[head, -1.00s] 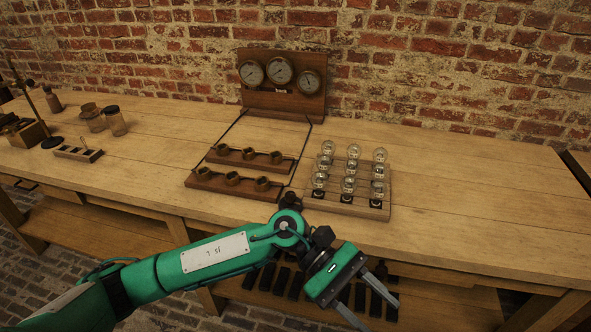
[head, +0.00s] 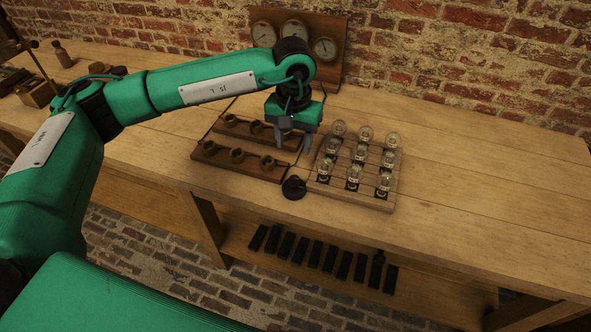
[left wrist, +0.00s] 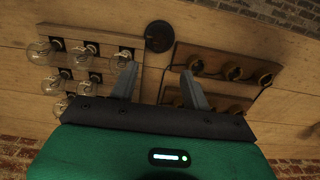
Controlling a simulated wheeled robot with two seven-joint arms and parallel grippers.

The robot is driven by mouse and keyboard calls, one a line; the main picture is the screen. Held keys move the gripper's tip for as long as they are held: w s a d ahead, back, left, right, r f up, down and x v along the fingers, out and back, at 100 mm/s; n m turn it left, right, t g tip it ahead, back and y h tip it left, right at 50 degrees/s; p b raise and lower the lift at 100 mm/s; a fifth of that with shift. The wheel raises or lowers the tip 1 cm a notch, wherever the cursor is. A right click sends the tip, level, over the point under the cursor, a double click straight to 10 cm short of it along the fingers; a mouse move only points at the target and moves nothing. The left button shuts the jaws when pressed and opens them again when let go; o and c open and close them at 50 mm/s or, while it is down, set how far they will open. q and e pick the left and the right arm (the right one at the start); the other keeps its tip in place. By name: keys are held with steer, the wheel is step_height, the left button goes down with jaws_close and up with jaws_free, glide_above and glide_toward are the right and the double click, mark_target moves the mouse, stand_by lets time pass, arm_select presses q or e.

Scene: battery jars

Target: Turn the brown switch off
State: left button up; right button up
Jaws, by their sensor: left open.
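A dark brown-black round switch (head: 294,188) with a raised lever or knob sits near the bench's front edge, between the bulb board and the socket boards. It also shows in the left wrist view (left wrist: 158,36), beyond the fingertips. Its lever position is too small to tell. My left gripper (head: 292,142) points down over the bench, behind the switch and apart from it. In the left wrist view its fingers (left wrist: 158,70) are spread with nothing between them. My right gripper is not in view.
A board of glass bulbs (head: 357,162) stands right of the switch. Two dark wooden boards with brass sockets (head: 238,160) lie left. A gauge panel (head: 335,75) stands at the back. Several black blocks (head: 315,255) lie on the lower shelf. The bench's right side is clear.

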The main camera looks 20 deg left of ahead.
mark_target(294, 178)
arm_select(q)
step_height(294, 178, down, 12)
steer(key=shift+r+p, duration=0.15)
steer(key=shift+p, duration=0.85)
steer(key=shift+f, duration=0.3)
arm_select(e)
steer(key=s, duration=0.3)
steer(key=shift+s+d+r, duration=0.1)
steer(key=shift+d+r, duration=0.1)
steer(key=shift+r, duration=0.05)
arm_select(q)
steer(key=c, duration=0.9)
steer(key=shift+c, duration=0.5)
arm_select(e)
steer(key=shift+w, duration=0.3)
